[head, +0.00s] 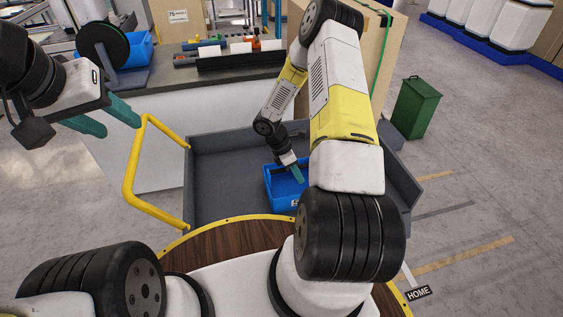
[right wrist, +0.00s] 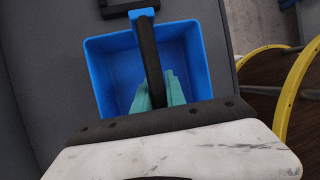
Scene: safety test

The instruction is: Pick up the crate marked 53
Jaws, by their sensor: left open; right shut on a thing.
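My left gripper (head: 107,120) is open and empty, left of the cart, well away from the crate.
The grey cart (head: 222,180) has low walls and a yellow push handle (head: 136,165) on its left. A workbench with tools and a blue bin (head: 138,50) stands behind. A green bin (head: 415,108) stands right, with open floor beyond.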

